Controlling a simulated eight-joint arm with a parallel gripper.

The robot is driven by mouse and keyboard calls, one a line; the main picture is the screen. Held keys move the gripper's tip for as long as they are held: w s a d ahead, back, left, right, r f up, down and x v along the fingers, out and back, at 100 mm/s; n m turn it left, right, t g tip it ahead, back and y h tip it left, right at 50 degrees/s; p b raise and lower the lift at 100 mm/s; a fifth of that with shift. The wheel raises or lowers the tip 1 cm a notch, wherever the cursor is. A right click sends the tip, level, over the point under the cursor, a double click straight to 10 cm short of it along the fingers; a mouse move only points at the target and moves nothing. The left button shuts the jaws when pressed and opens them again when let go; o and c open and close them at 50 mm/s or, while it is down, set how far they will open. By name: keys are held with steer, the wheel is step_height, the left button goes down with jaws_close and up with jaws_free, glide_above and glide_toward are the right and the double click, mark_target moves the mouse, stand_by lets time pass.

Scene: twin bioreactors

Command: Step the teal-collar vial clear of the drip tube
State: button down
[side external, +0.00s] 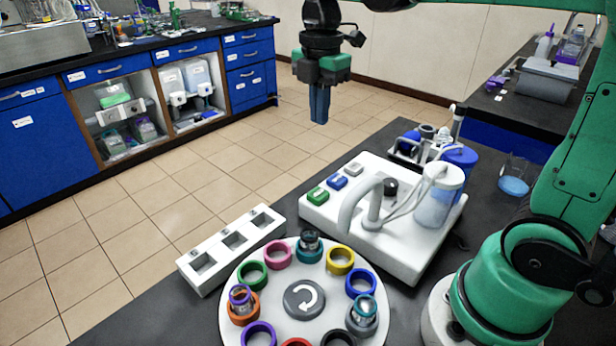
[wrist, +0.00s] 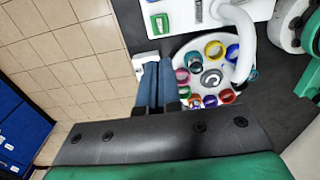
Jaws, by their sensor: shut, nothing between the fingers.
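My gripper (side external: 319,118) hangs shut and empty, pointing down, high above and behind the white turntable (side external: 228,318). Its blue fingers (wrist: 159,88) are together in the wrist view. Coloured rings circle the turntable. A vial with a teal collar (side external: 364,306) stands in a grey ring at the front right. Another vial with a dark teal top (side external: 309,239) stands in the teal ring at the back. A purple-collared vial (side external: 240,296) stands in the orange ring. The white curved drip tube (side external: 362,196) arches beside the turntable's back right; which ring its tip is over is unclear.
A white console (side external: 410,255) carries the tube, green (side external: 317,196), blue (side external: 337,182) and grey buttons, and a clear bottle (side external: 437,200). A white rack (side external: 218,258) has three square wells, apparently empty. The turntable's hub (side external: 304,299) bears an arrow. A beaker (side external: 514,180) stands right.

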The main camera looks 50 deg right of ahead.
mark_target(317, 194)
step_height(317, 194, down, 14)
steer(key=shift+r, duration=0.1)
stand_by(0.5)
steer(key=shift+f, duration=0.95)
step_height(317, 194, up, 14)
steer(key=shift+r, duration=0.2)
stand_by(0.7)
steer(key=s+a+f+m+t, duration=0.1)
steer(key=s+f+m+t, duration=0.1)
steer(key=m, duration=0.7)
steer(key=s+a+f+m+t, duration=0.2)
steer(key=m+t, duration=0.3)
steer(key=m, duration=0.4)
steer(key=shift+s+a+f, duration=0.3)
steer(key=shift+s, duration=0.35)
